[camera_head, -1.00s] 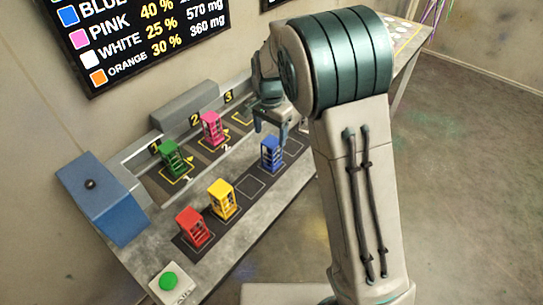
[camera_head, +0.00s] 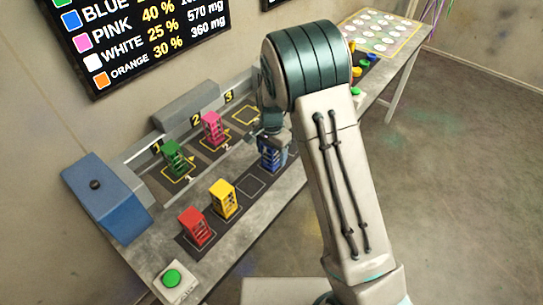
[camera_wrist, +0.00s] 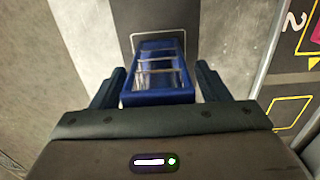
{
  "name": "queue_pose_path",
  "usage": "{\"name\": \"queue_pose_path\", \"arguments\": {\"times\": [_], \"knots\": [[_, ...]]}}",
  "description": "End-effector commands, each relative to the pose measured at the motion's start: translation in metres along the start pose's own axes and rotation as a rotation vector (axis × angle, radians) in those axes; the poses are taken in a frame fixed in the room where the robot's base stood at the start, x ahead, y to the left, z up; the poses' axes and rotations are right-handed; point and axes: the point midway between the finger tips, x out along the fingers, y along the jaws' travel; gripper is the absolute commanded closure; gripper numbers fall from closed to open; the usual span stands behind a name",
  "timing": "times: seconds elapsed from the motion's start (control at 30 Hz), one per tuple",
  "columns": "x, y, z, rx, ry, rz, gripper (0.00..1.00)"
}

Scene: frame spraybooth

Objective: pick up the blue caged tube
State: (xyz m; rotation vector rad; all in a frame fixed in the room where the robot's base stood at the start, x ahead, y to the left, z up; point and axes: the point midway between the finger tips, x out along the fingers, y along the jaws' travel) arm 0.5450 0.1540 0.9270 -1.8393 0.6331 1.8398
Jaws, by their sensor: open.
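The blue caged tube (camera_head: 268,157) stands upright on the dark strip on the bench in the head view, partly hidden by my gripper (camera_head: 272,140). In the wrist view the blue caged tube (camera_wrist: 157,75) shows from above, with silvery bars across its frame. My gripper (camera_wrist: 160,90) is open, with one dark finger on each side of the tube. A gap shows at the right finger. The left finger is very close to the tube, and I cannot tell whether it touches.
Yellow (camera_head: 223,198) and red (camera_head: 195,226) caged tubes stand nearer on the same strip. Green (camera_head: 174,158) and pink (camera_head: 212,129) ones stand on the numbered row behind. A blue box (camera_head: 103,198) and green button (camera_head: 172,278) are at the left end.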

Motion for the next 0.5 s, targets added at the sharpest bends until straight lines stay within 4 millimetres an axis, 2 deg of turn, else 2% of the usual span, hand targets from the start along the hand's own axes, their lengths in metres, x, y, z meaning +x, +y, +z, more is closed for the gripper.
{"name": "queue_pose_path", "arguments": {"times": [0.03,0.23,0.5], "knots": [[-0.0001,0.0,0.0,0.0,0.0,0.0,0.31],[-0.0004,-0.0001,0.0,0.0,0.0,0.0,0.86],[-0.0013,-0.0004,-0.0002,0.0,0.001,-0.001,0.86]]}}
